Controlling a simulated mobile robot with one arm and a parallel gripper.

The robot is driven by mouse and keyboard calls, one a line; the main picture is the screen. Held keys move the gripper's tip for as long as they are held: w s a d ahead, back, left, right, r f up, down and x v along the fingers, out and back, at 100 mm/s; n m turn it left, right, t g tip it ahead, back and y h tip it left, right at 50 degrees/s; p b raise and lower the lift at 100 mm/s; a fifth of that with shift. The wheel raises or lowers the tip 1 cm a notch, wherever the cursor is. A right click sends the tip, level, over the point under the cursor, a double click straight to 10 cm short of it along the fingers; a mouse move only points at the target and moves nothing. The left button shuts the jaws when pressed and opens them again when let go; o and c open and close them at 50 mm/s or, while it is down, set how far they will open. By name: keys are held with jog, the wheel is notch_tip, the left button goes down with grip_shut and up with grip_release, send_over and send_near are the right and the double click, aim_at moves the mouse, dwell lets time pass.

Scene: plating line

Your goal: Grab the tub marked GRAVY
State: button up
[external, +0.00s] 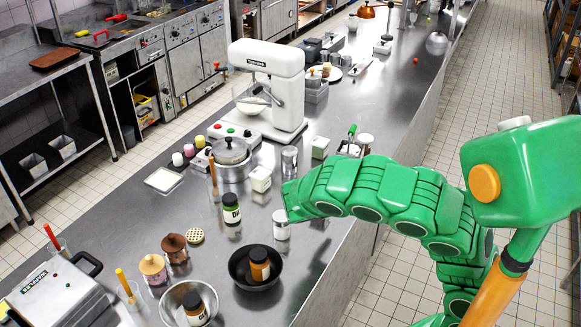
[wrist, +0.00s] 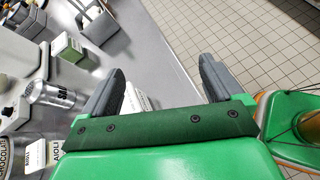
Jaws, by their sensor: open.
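I cannot read GRAVY on any container. My gripper (wrist: 160,75) is open in the wrist view, its two dark fingers apart over the counter edge. A white container (wrist: 135,98) with partly hidden print shows behind the left finger; I cannot tell whether it is the GRAVY tub. A white tub marked AIOLI (wrist: 35,155) is at the lower left. In the external view, my green arm reaches over the counter, and its fingers are hidden. A pale round container (external: 281,224) stands just below the arm's end.
The counter's right edge (external: 345,255) is close, with tiled floor beyond.

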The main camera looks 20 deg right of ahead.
jog(key=w+a+f+n+t+y, duration=0.1)
jog(key=a+n+t, duration=0.15)
jog(key=a, duration=0.25)
jog(key=w+a+f+n+t, duration=0.1)
jog(key=a+f+n, duration=0.15)
jog(key=a, duration=0.25)
jog(key=shift+d+x, duration=0.2)
jog(key=shift+x, duration=5.65)
jog(key=shift+s+r, duration=0.15)
jog(key=shift+c, duration=0.2)
jog(key=c, duration=1.1)
jog(key=shift+c, duration=0.2)
